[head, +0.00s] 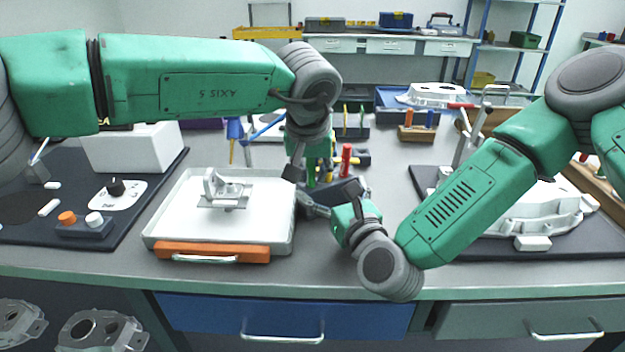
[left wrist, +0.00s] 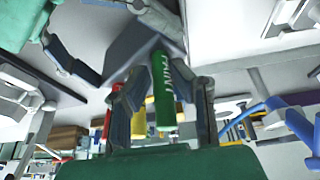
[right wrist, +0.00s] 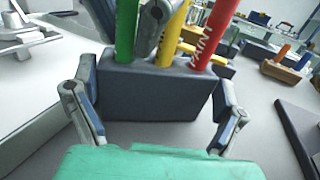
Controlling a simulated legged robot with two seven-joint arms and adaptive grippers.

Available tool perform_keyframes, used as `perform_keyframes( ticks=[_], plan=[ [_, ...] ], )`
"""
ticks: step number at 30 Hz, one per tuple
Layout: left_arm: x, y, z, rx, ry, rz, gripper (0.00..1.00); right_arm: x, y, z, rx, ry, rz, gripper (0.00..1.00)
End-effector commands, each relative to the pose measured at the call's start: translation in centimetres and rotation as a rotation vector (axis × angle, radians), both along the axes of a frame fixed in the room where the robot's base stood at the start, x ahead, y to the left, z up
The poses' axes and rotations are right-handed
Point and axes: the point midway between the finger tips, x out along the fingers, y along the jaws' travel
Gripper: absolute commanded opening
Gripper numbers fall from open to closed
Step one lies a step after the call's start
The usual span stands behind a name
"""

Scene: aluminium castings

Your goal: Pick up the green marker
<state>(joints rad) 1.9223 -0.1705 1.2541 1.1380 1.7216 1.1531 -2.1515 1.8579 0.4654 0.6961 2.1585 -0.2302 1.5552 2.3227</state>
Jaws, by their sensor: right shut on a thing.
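The green marker (right wrist: 126,30) stands upright in a dark marker holder (right wrist: 160,98), beside a yellow marker (right wrist: 172,35) and a red marker (right wrist: 217,32). In the left wrist view the green marker (left wrist: 162,90), with white lettering, lies between the fingers of my left gripper (left wrist: 166,84), which look open with a gap at each side. A left gripper finger shows behind the green marker in the right wrist view. My right gripper (right wrist: 156,90) is shut on the holder, one finger at each end. In the head view the holder (head: 338,190) is partly hidden by my grippers.
A white tray (head: 165,225) with an orange front handle and a metal casting (head: 226,190) stands just left of the holder. A dark mat with a large casting (head: 540,212) lies at the right. More tools and holders stand behind. The bench front edge is close.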

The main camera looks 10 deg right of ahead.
Motion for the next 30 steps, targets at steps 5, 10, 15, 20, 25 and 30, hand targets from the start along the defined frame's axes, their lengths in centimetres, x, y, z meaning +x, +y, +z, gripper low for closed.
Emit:
perform_keyframes(
  ticks=[5, 10, 15, 20, 25, 30],
  plan=[
    [0.2, 0.0, -0.4, 0.0, 0.0, 0.0, 0.19, -0.1, 0.2, 0.1, 0.0, 0.0, 0.006, 0.62],
    [0.2, 0.0, -0.4, 0.0, -0.001, 0.0, 0.0, -0.1, 0.2, 0.1, 0.0, 0.0, 0.006, 0.62],
    [0.2, 0.0, -0.3, 0.0, -0.001, 0.0, 0.0, -0.1, 0.2, 0.1, 0.001, 0.0, 0.006, 0.62],
    [0.2, 0.0, -0.2, 0.0, -0.001, 0.0, 0.0, -0.1, 0.2, 0.1, 0.001, 0.0, 0.006, 0.62],
    [0.2, 0.0, 1.6, -0.002, -0.005, 0.001, 0.0, -0.1, 0.2, 0.1, 0.001, 0.0, 0.006, 0.62],
    [0.2, -0.1, 5.2, -0.002, -0.003, 0.001, 0.0, -0.1, 0.2, 0.1, 0.001, 0.0, 0.006, 0.62]
  ],
)
